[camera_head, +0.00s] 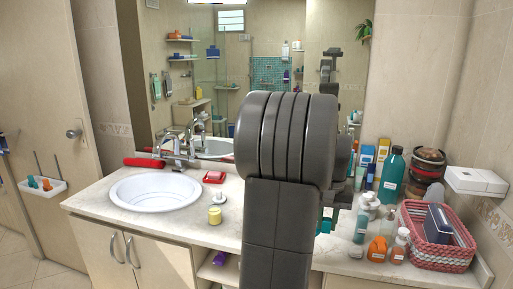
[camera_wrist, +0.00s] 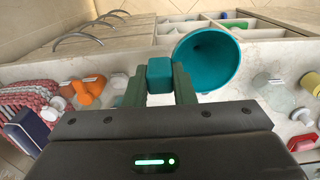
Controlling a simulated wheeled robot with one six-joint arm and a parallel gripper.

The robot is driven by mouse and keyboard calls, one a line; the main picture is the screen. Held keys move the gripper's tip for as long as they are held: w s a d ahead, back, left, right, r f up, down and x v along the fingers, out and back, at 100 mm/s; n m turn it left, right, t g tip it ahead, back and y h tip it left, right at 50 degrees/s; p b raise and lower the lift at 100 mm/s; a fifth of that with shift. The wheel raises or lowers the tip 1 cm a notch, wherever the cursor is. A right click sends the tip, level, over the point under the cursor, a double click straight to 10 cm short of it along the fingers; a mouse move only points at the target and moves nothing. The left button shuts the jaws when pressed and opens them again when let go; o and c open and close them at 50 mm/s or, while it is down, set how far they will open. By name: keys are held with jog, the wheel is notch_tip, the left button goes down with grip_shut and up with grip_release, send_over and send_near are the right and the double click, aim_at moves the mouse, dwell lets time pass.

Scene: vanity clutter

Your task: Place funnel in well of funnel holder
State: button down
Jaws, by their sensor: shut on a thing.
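The teal funnel (camera_wrist: 208,60) shows in the wrist view with its wide round mouth toward the camera. A teal block (camera_wrist: 160,74), apparently its grip, sits between the fingers. My gripper (camera_wrist: 160,85) is shut on that block and holds the funnel above the counter front. In the head view my arm hides most of this, and only a teal bit of the funnel (camera_head: 325,226) shows beside it. A pale, see-through round piece (camera_wrist: 278,94) stands on the counter to the right of the funnel. I cannot tell whether it is the funnel holder.
A pink basket (camera_head: 440,247), a teal bottle (camera_head: 391,176), an orange bottle (camera_head: 377,249) and several small bottles crowd the counter's right side. A yellow cup (camera_head: 214,215), a red soap dish (camera_head: 214,177) and the sink (camera_head: 155,193) are left. My arm hides the middle.

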jog(key=shift+n, duration=0.3)
jog(key=a+f, duration=0.1)
jog(key=f, duration=0.1)
jog(key=a+f, duration=0.1)
jog(key=f, duration=0.1)
jog(key=a+f, duration=0.2)
jog(key=shift+w, duration=0.25)
jog(key=w+a+f+n, duration=0.1)
jog(key=a+f, duration=0.6)
jog(key=f, duration=0.4)
jog(key=w+a+f+n, duration=0.1)
jog(key=w+a+f, duration=0.1)
jog(key=a+f, duration=0.6)
notch_tip(320, 180, down, 4)
jog(key=shift+r+n, duration=0.1)
jog(key=shift+n, duration=0.2)
jog(key=shift+s+a, duration=0.1)
